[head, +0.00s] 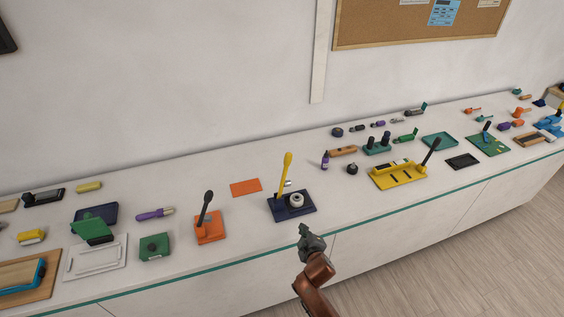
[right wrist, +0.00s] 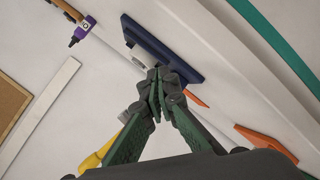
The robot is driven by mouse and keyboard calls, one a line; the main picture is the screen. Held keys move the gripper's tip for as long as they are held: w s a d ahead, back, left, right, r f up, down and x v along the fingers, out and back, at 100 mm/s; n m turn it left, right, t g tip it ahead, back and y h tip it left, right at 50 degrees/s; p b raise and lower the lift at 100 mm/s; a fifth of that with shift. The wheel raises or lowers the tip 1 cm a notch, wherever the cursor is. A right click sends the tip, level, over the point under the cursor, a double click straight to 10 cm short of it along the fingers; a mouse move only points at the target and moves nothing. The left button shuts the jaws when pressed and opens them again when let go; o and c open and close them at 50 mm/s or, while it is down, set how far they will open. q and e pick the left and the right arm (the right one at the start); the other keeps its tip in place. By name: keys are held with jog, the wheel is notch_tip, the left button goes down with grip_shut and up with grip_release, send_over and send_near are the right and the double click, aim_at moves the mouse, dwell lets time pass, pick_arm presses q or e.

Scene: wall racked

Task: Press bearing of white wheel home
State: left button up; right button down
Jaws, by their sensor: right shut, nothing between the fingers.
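The white wheel (head: 297,199) sits on the dark blue base (head: 302,211) of a small press, to the right of its post. The press has a long yellow lever (head: 284,174) that stands nearly upright. My right gripper (head: 304,230) is in front of the press, near the counter's front edge, apart from wheel and lever. It is shut and empty. In the right wrist view its fingertips (right wrist: 158,74) meet in front of the blue base (right wrist: 172,48) and hide part of the press. The yellow lever (right wrist: 98,157) shows at lower left there. The bearing's seating cannot be made out. My left gripper is not in view.
An orange press (head: 211,230) with a dark lever stands to the left, and a yellow fixture (head: 399,178) with a dark lever to the right. A flat orange mat (head: 246,187) lies behind left. The counter just right of the blue base is bare.

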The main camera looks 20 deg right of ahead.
jog(key=w+a+r+n+t+y+p, duration=0.1)
jog(key=w+a+r+n+t, duration=0.25)
jog(key=r, duration=0.85)
jog(key=w+a+r+n+t+p, duration=0.15)
jog(key=w+a+r, duration=0.25)
jog(key=r, duration=0.8)
jog(key=w, duration=1)
jog(key=d, duration=0.1)
jog(key=d+p, duration=0.1)
jog(key=s+d+f, duration=0.1)
jog(key=shift+s+d+p, duration=0.1)
jog(key=shift+d+p, duration=0.2)
jog(key=shift+p, duration=0.05)
